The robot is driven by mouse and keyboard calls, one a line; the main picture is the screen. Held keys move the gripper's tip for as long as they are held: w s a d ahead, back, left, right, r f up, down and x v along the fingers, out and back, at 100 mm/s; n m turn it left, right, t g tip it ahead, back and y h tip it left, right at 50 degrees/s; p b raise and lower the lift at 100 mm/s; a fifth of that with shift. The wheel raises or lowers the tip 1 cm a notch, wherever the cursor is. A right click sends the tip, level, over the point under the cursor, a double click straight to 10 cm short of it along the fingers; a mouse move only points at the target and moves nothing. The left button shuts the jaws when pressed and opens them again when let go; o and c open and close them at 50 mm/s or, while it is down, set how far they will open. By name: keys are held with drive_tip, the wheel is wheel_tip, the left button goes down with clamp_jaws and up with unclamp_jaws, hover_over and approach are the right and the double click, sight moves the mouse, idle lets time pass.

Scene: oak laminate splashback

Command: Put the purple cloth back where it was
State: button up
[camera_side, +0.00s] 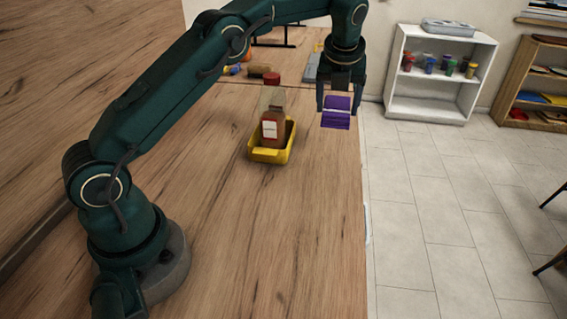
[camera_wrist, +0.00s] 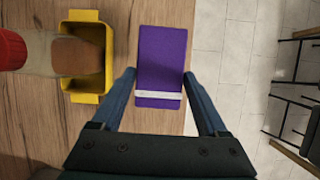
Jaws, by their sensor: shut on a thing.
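The purple cloth (camera_side: 336,112) is a folded rectangle with a pale stripe near one end. It also shows in the wrist view (camera_wrist: 161,60), between the two fingers. My gripper (camera_side: 338,104) is shut on the cloth, with a finger at each side of it, near the right edge of the wooden worktop (camera_side: 200,250). I cannot tell from these views how far the cloth is above the worktop.
A yellow bin (camera_side: 284,152) holding a bottle (camera_side: 271,128) with a red cap stands left of my gripper. Several small items lie farther back, near a grey block (camera_side: 312,68). The front of the worktop is clear. Beyond its right edge is tiled floor (camera_side: 440,210).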

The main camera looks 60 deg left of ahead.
drive_tip(key=shift+a+f, duration=0.25)
drive_tip(key=shift+a, duration=0.2)
drive_tip(key=shift+a+f, duration=0.1)
drive_tip(key=shift+f, duration=0.25)
wheel_tip(320, 180, down, 9)
drive_tip(key=shift+f, duration=0.15)
drive_tip(key=shift+f, duration=0.15)
